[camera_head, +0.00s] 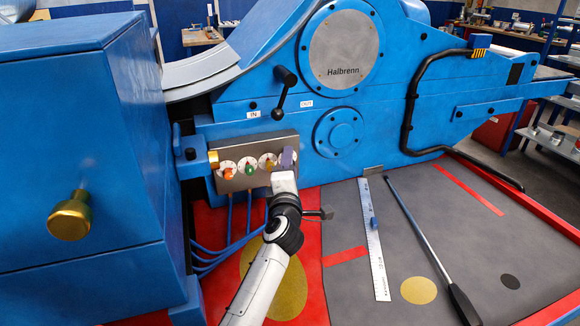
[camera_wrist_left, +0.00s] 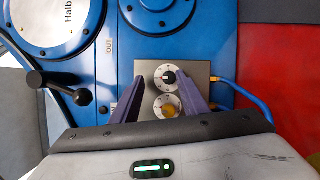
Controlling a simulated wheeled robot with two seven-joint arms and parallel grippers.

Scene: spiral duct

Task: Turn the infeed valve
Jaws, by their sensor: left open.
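A metal valve panel (camera_head: 252,183) on the blue machine carries a row of knobs on white dials. An orange knob (camera_head: 229,173), a green knob (camera_head: 250,169) and a yellow knob (camera_head: 270,164) show from left to right. My left gripper (camera_head: 288,158) is at the panel's right end and hides what is behind it. In the left wrist view its purple fingers (camera_wrist_left: 160,84) are open, on either side of a black-and-red knob (camera_wrist_left: 169,78). The yellow knob (camera_wrist_left: 168,109) sits nearer the wrist. I cannot tell which knob is the infeed valve. My right gripper is out of view.
A black lever (camera_head: 281,92) stands between the IN and OUT labels above the panel. A brass knob (camera_head: 70,216) sticks out of the blue cabinet at left. Blue hoses (camera_head: 228,240) hang below. A ruler (camera_head: 374,237) and a long rod (camera_head: 425,240) lie at right.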

